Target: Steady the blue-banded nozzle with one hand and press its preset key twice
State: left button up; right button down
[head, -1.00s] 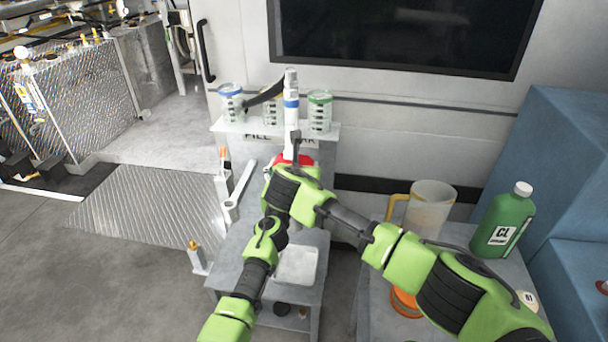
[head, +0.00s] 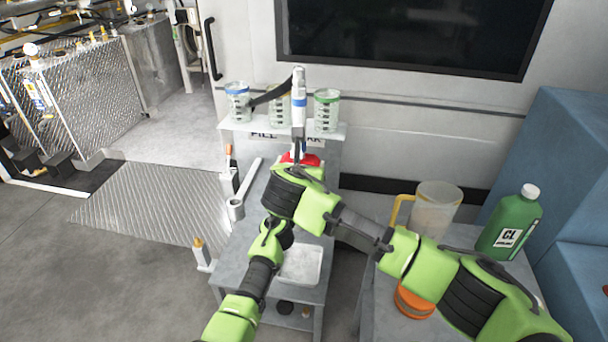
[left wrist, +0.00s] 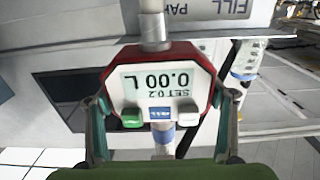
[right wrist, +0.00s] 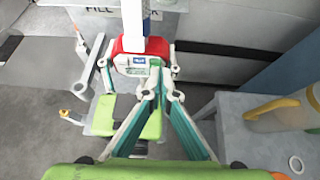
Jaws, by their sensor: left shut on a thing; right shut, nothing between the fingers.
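The blue-banded nozzle (head: 299,98) stands upright at the shelf front, with a red meter housing (head: 301,158) below its white tube and blue band. My left gripper (left wrist: 163,103) is shut on the nozzle, fingers on both sides of the housing. My right gripper (right wrist: 160,80) is shut and empty, its tips close to the meter face; contact is unclear.
Measuring jars with blue (head: 238,102) and green (head: 326,110) bands stand on the shelf behind. A pitcher (head: 435,208), a green bottle (head: 510,222) and an orange reel (head: 414,300) are on the right table. A wrench-like grey tool (head: 245,190) lies left of my arms.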

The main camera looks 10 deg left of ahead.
pick_arm(q)
jog(key=shift+a+f, duration=0.1)
pick_arm(e)
jog(key=shift+v, duration=2)
jog(key=shift+a+f, duration=0.1)
pick_arm(q)
jog(key=o, duration=1.7)
jog(key=shift+o, duration=0.2)
pick_arm(e)
jog(key=shift+a, duration=0.1)
pick_arm(q)
jog(key=shift+s, duration=0.1)
